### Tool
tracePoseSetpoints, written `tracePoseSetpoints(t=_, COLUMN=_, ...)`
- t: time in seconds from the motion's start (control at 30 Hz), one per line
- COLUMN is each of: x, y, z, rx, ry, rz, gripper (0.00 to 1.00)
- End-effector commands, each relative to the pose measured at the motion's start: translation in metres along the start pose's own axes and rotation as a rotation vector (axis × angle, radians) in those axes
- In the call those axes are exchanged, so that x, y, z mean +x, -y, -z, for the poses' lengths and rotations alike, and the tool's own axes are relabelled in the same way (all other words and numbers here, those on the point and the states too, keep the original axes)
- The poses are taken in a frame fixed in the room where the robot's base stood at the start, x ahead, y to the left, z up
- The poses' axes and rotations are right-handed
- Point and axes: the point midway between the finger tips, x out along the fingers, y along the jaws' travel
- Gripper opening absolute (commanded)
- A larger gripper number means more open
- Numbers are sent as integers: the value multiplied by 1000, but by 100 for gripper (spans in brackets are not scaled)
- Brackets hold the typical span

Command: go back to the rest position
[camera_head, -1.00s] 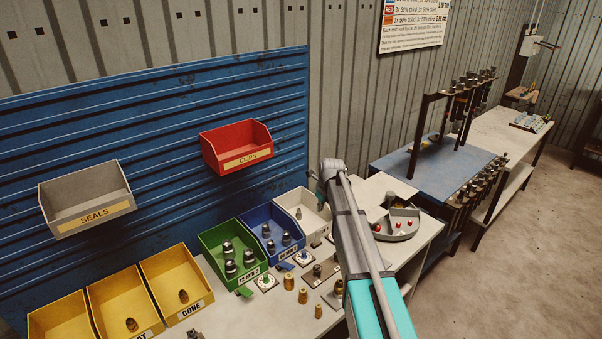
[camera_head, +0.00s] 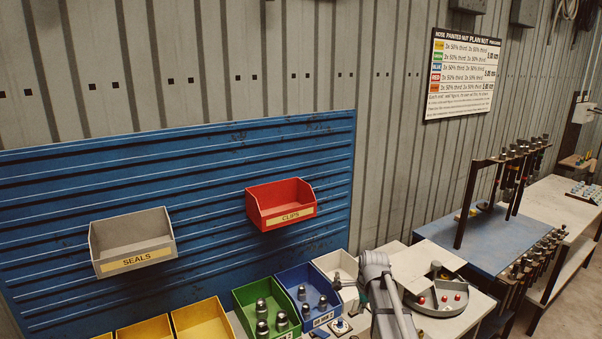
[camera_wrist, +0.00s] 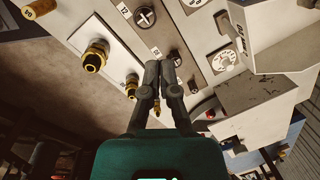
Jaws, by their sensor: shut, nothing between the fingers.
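My gripper (camera_wrist: 162,68) shows in the wrist view with its two dark fingers together and nothing held. It is over a light panel (camera_wrist: 110,60) with black round fittings and number labels. A brass-and-black fitting (camera_wrist: 95,56) is left of the fingers. A small brass piece (camera_wrist: 157,108) shows through the gap between the finger links; its depth is unclear.
Near my arm are a green bin (camera_head: 240,298), a blue bin (camera_head: 283,278), a white bin (camera_head: 322,262) and a round grey tray (camera_head: 422,308). A grey seals bin (camera_head: 128,228) and red clips bin (camera_head: 262,190) hang on the blue wall panel (camera_head: 200,180).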

Motion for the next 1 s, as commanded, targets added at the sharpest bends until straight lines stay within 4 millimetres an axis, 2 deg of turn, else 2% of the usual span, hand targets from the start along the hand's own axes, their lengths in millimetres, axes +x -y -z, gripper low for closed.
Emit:
tracePoseSetpoints(t=0.03, x=2, y=-14, z=-2, rx=-65, ry=-3, rz=-5, gripper=0)
tracePoseSetpoints(t=0.5, x=6, y=-104, z=-12, rx=-742, ry=-11, rz=-71, gripper=0)
tracePoseSetpoints(t=0.8, x=8, y=-160, z=-17, rx=-1171, ry=5, rz=-117, gripper=0)
tracePoseSetpoints(t=1.0, x=9, y=-189, z=-19, rx=-1407, ry=21, rz=-143, gripper=0)
